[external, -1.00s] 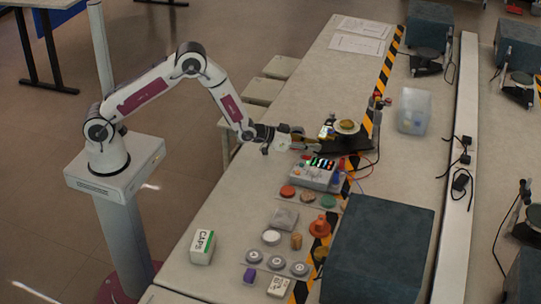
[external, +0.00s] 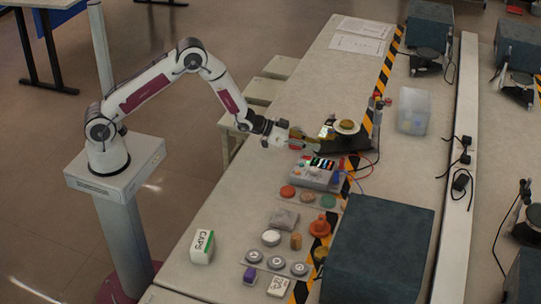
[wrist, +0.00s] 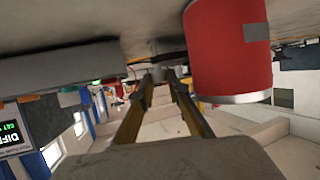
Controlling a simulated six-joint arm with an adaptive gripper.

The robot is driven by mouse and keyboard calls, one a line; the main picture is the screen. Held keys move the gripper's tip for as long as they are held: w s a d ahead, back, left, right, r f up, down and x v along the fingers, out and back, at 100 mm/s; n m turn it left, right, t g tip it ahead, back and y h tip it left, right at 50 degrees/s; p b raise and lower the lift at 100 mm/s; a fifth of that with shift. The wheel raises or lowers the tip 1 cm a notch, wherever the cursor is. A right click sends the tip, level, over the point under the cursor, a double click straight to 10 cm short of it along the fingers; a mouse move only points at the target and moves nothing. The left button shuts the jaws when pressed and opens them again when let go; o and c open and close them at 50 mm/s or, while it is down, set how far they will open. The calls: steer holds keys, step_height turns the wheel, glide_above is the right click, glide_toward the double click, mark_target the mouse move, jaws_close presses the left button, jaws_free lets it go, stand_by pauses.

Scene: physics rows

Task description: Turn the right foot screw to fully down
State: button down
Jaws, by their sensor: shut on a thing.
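The apparatus with a black base (external: 345,141) stands on the bench, with a round pale-topped part (external: 346,127) on it. My gripper (external: 313,138) reaches to the left end of this base, level with the bench. In the wrist view the two long yellowish fingers of my gripper (wrist: 157,82) close together at their tips on a small thing by the apparatus, which I take to be the right foot screw. The screw itself is mostly hidden by the fingertips, so its height cannot be read. A large red cylinder (wrist: 228,50) fills the upper right of the wrist view.
A meter box with coloured keys (external: 316,172) stands close in front of the apparatus, with cables beside it. Coloured discs, weights and a CAPS box (external: 202,247) lie nearer. A large dark block (external: 378,250) takes the front right.

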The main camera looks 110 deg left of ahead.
steer(key=shift+r, duration=0.2)
steer(key=c, duration=1.9)
jaws_free()
steer(key=shift+f, duration=0.1)
steer(key=shift+f, duration=0.1)
steer(key=shift+d+f+n+g+y, duration=0.1)
steer(key=shift+n+g+y, duration=0.2)
steer(key=shift+n+y, duration=0.2)
steer(key=shift+d+f+n+g+y, duration=0.1)
steer(key=shift+n+g+y, duration=0.2)
steer(key=shift+n+y, duration=0.15)
steer(key=shift+w+r+n+g+y, duration=0.2)
steer(key=shift+n+g+y, duration=0.1)
steer(key=shift+n+y, duration=0.45)
steer(key=shift+s+d+n+g+y, duration=0.1)
steer(key=shift+d+n+g+y, duration=0.1)
steer(key=shift+n+g+y, duration=0.35)
